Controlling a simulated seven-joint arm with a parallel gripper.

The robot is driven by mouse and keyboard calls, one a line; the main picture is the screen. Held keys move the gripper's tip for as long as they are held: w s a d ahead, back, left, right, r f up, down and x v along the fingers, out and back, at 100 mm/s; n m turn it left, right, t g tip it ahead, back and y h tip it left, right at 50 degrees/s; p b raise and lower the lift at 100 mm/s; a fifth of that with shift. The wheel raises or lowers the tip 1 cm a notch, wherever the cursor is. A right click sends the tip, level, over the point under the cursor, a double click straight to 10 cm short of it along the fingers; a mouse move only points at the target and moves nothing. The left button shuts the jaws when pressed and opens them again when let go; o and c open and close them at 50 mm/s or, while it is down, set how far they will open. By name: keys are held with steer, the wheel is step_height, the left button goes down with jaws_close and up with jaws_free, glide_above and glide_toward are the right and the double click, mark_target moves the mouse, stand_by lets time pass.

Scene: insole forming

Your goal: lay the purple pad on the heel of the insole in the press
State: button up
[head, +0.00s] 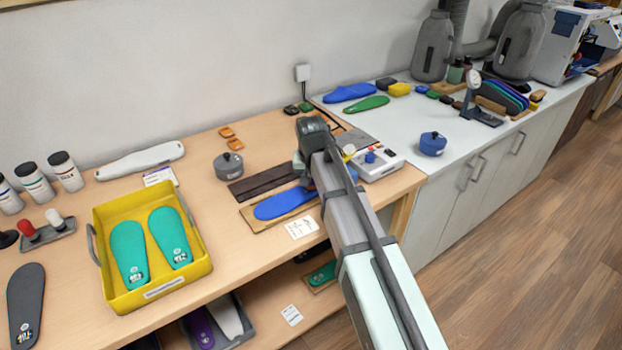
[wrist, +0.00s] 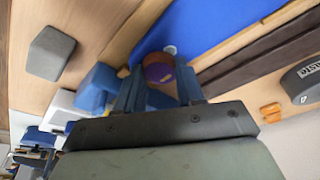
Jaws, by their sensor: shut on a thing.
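The blue insole (head: 284,204) lies on the wooden base of the open press (head: 262,219), with the dark press plate (head: 262,182) behind it. My gripper (wrist: 158,82) is over the right end of the insole; my arm hides its fingertips and that end in the head view. In the wrist view, the two blue fingers are shut on the pad (wrist: 160,72), which shows purple with a brown face. The pad appears at the edge of the insole, which also shows in the wrist view (wrist: 205,22). I cannot tell whether they touch.
A control box (head: 378,164) stands close to the right of the press. A grey round pot (head: 228,166) stands to the left. A yellow tray (head: 152,250) with two green insoles is farther left. A white card (head: 301,228) lies in front.

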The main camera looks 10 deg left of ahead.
mark_target(311, 183)
steer(key=shift+f, duration=0.15)
stand_by(0.4)
steer(key=o, duration=1.1)
steer(key=shift+o, duration=0.6)
steer(key=o, duration=0.3)
steer(key=shift+o, duration=0.2)
steer(key=shift+r, duration=4)
